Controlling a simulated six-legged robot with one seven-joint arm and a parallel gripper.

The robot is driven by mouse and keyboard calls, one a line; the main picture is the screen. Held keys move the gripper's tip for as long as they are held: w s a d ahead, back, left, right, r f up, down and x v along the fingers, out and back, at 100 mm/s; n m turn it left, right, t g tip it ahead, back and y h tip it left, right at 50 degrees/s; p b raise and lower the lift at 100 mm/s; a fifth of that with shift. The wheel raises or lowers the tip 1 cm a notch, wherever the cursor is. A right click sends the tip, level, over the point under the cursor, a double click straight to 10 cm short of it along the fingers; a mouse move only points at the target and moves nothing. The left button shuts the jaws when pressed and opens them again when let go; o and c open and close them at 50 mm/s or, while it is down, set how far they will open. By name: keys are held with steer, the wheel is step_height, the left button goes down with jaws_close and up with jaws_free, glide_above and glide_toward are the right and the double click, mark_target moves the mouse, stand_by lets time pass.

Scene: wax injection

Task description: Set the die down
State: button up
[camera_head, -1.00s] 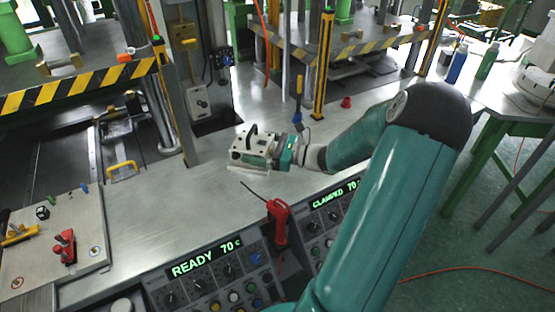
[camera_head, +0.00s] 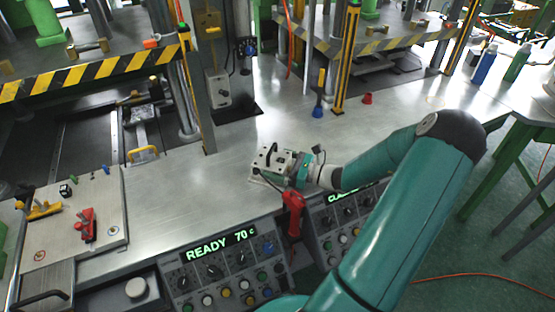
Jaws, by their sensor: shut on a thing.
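The die (camera_head: 268,158) is a pale grey metal block with dark holes and a dark handle on top. It is at the metal bench top, near the front edge, above the red hand tool in the picture. My gripper (camera_head: 287,165) reaches it from the right and is shut on it. The gripper's body hides the die's right side. I cannot tell whether the die's underside touches the bench.
A red hand tool (camera_head: 293,212) hangs at the bench's front edge, beside a control panel (camera_head: 222,268) reading READY 70 C. A plate (camera_head: 100,215) with clamps lies left. Presses with striped bars (camera_head: 100,72) stand behind. The bench (camera_head: 180,190) left of the die is clear.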

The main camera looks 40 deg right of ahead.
steer(key=o, duration=1.5)
steer(key=shift+o, duration=0.2)
steer(key=shift+r, duration=0.1)
steer(key=v, duration=1.2)
